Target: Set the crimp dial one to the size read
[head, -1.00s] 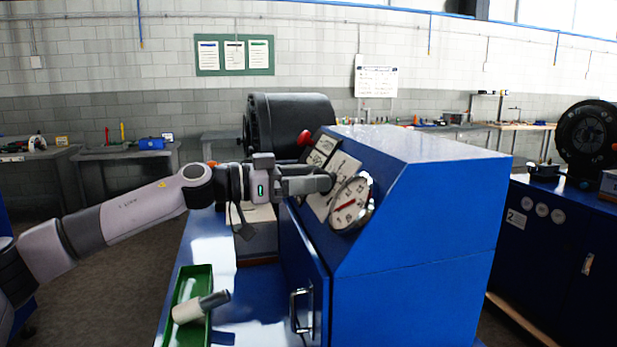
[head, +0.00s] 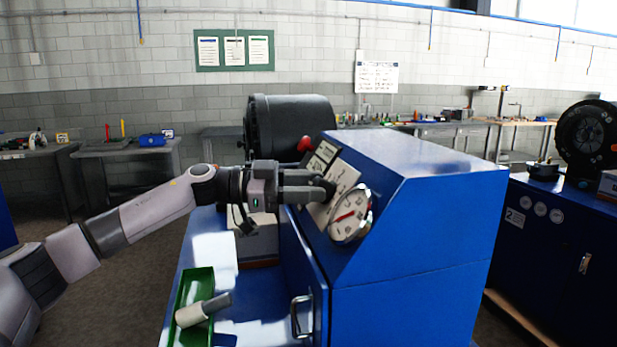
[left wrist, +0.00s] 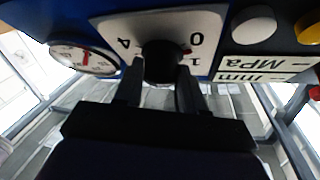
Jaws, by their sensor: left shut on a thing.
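The crimp dial is a dark round knob (left wrist: 160,58) on a pale plate (left wrist: 118,24) on the sloped face of the blue crimper (head: 420,230). In the left wrist view the digits 4, 0 and 1 show on the plate, and a small red mark shows at the knob's right side, between 0 and 1. My left gripper (head: 318,190) is shut on the knob; its fingers (left wrist: 160,88) lie on either side of it and hide part of the plate. My right gripper is not in view.
A round gauge with a red needle (head: 349,215) sits beside the dial. A label reading mm and MPa (left wrist: 262,62) and a white button (left wrist: 254,25) are close by. A green tray (head: 180,300) holding a pale cylindrical part (head: 190,315) is on the blue bench in front.

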